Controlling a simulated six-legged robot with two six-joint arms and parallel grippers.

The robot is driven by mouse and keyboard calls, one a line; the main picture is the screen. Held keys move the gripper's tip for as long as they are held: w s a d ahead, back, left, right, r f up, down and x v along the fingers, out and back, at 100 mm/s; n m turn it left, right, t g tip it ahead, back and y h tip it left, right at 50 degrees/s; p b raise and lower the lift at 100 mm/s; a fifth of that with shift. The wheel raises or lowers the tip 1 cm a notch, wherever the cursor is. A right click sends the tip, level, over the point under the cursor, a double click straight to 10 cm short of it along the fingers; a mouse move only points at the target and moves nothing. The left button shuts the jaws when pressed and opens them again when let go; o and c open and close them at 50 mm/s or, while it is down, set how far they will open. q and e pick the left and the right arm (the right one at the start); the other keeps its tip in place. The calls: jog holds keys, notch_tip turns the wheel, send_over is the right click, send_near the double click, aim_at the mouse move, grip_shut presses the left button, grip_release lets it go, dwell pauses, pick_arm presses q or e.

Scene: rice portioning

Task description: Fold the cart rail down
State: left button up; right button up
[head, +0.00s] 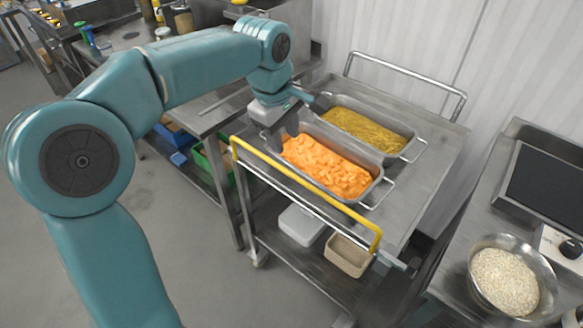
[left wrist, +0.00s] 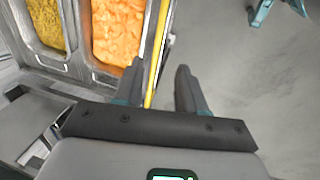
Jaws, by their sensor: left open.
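The rail also shows in the left wrist view (left wrist: 156,50). My left gripper (head: 288,118) is over the rail's left end, beside the pan of orange pieces. In the left wrist view my left gripper (left wrist: 160,80) is open, and the yellow rail runs through the gap between its fingers. I cannot tell whether either finger touches it.
On the cart deck are a pan of orange pieces (head: 325,165) and a pan of yellow food (head: 362,128). A steel rail (head: 405,72) rises at the back. A bowl of rice (head: 505,280) stands on the right counter. Floor is clear at lower left.

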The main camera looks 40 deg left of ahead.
aim_at(293, 174)
pick_arm(q)
jog(key=x, duration=1.3)
jog(key=shift+w+a+f, duration=0.1)
jog(key=shift+a+f, duration=0.05)
jog(key=shift+f, duration=0.1)
grip_shut()
